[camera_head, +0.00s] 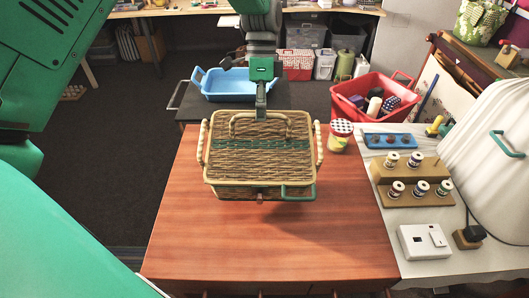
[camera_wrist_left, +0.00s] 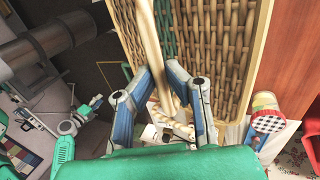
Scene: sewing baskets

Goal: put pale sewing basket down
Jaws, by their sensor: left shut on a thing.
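The pale wicker sewing basket (camera_head: 258,165) has a green band across its lid, twisted pale side handles and a green front handle. My left gripper (camera_head: 261,108) comes down at the basket's far side. In the left wrist view the basket (camera_wrist_left: 225,50) fills the upper part, and my left gripper (camera_wrist_left: 168,85) is shut on a pale handle of it. My right gripper is not seen.
Further right are a thread-spool stand (camera_head: 405,176), a white box (camera_head: 424,241) and a red crate (camera_head: 372,92). A blue tray (camera_head: 228,84) lies behind. The table's front is bare.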

